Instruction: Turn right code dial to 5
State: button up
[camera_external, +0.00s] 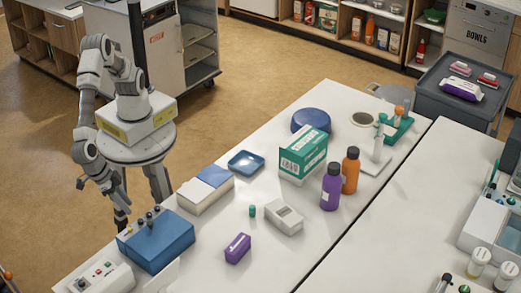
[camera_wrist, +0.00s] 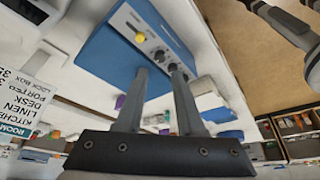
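A blue box (camera_external: 157,246) with small knobs and dials on top stands at the table's near left corner. In the wrist view the blue box (camera_wrist: 115,52) is tilted and shows a light panel with a yellow knob (camera_wrist: 140,38) and several dark dials (camera_wrist: 160,56). Their numbers are too small to read. My gripper (camera_wrist: 160,70) is open; its two fingers are apart, with nothing visible between them. The fingertips overlap the dial row in that view; contact cannot be told. In the external view my gripper (camera_external: 117,192) hangs just off the table, left of the box.
A white control box (camera_external: 103,278) stands in front of the blue box. A white-and-blue box (camera_external: 205,189), a blue tray (camera_external: 245,162), a grey device (camera_external: 285,219) and a purple box (camera_external: 238,248) lie farther right. A sign (camera_wrist: 22,105) with room names shows in the wrist view.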

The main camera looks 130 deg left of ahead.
aim_at(140, 220)
jog(key=x, duration=0.6)
jog(key=shift+a+f, duration=0.1)
jog(key=shift+f, duration=0.1)
jog(key=shift+c, duration=0.2)
grip_shut()
